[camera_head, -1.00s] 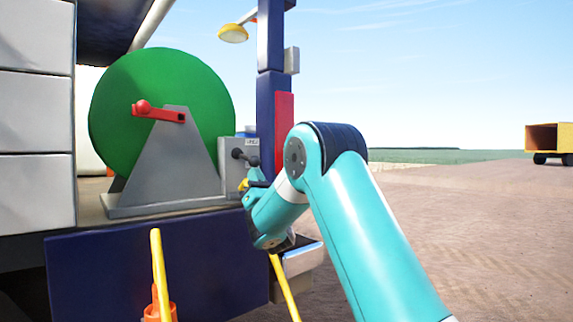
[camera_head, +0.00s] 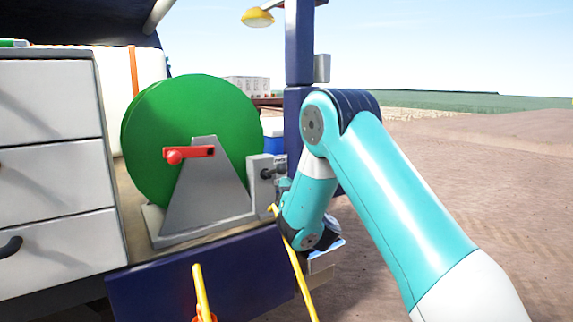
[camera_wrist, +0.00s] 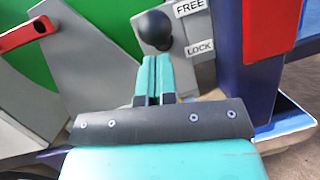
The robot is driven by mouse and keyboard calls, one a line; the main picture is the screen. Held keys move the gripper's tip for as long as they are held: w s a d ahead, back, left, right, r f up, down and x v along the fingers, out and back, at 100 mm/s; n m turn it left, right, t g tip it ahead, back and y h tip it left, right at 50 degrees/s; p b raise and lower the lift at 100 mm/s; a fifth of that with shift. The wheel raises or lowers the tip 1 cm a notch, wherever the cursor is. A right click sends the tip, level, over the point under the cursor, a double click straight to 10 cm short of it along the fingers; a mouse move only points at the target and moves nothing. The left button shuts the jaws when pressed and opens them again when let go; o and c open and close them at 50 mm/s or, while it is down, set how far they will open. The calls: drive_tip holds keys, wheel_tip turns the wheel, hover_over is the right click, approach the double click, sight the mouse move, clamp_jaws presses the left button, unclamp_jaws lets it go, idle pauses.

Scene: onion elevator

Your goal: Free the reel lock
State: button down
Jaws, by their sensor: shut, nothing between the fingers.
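The reel lock is a grey box (camera_head: 262,190) at the right of the green reel's stand, with a black ball knob on a short dark stem. In the wrist view the knob (camera_wrist: 155,29) is just beyond my fingertips, left of a FREE label (camera_wrist: 190,7) and a LOCK label (camera_wrist: 200,49). I cannot tell which label the lever is set to. My gripper (camera_wrist: 156,62) is shut and empty, its tips just below the knob; I cannot tell if they touch it. In the head view my arm partly hides the gripper.
The green reel (camera_head: 185,120) has a red crank handle (camera_head: 190,153) and a grey stand. White drawers (camera_head: 45,140) stand at left. A dark blue post (camera_head: 300,45) rises behind my arm. Yellow poles (camera_head: 200,290) stand in front. Open dirt ground lies at right.

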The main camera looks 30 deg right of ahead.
drive_tip(key=shift+r+g+p, duration=0.3)
drive_tip(key=shift+r+p, duration=0.45)
drive_tip(key=shift+p, duration=0.25)
drive_tip(key=shift+r+p, duration=0.3)
drive_tip(key=shift+r, duration=0.05)
drive_tip(key=shift+f, duration=0.1)
drive_tip(key=f+b+v, duration=0.1)
drive_tip(key=b+v, duration=1.2)
drive_tip(key=b, duration=0.2)
drive_tip(key=shift+w+f, duration=0.3)
drive_tip(key=shift+f, duration=0.1)
drive_tip(key=shift+a, duration=0.1)
